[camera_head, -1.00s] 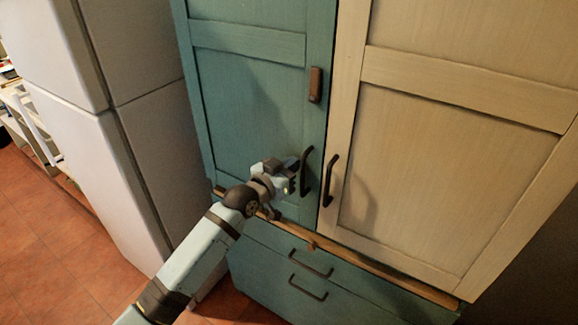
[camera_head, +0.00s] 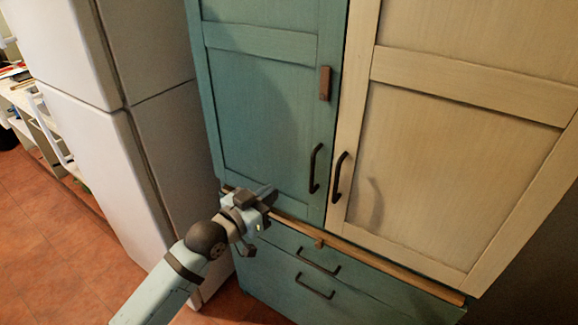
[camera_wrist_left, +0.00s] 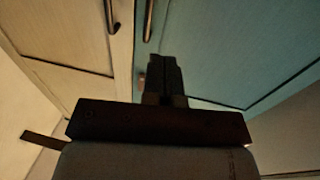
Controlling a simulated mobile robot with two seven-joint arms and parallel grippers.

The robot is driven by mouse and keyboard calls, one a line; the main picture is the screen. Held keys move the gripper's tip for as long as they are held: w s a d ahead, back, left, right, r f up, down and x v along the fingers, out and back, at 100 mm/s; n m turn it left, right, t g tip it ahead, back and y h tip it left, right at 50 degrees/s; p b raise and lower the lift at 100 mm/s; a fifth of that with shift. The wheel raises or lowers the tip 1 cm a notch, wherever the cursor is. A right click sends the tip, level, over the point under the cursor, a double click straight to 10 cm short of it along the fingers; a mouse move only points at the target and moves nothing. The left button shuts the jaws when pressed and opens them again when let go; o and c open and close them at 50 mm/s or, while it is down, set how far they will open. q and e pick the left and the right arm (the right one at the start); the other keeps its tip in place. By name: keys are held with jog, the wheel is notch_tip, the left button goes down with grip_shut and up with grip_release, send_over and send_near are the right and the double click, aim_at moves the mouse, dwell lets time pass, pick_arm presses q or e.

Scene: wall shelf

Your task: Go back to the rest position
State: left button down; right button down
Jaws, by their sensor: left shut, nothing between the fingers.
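My left gripper (camera_head: 266,196) is shut and empty. It is in front of the lower part of the teal cabinet door (camera_head: 265,110), below and to the left of that door's dark handle (camera_head: 316,168), and apart from it. In the left wrist view, its closed fingers (camera_wrist_left: 163,75) point toward the cabinet doors. The teal door and the cream door (camera_head: 450,150) both look closed. My right gripper does not show.
The cream door's handle (camera_head: 339,177) is beside the teal one. Drawers with dark handles (camera_head: 318,260) lie below a wooden ledge (camera_head: 370,257). A white fridge (camera_head: 90,150) stands at the left. Open tiled floor (camera_head: 45,235) is at the lower left.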

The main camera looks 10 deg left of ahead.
pick_arm(q)
jog(key=s+a+f+n+g+y+p, duration=0.1)
jog(key=s+a+f+g+y+p, duration=0.1)
jog(key=s+f, duration=0.9)
jog(key=s+a+f+n+g+y+p, duration=0.1)
jog(key=s+f+n+g+y+p, duration=0.1)
jog(key=s+f, duration=1)
jog(key=shift+s+a+f+g+y+p, duration=0.2)
jog(key=shift+s+a+g+y+p, duration=0.2)
jog(key=shift+s+y, duration=0.45)
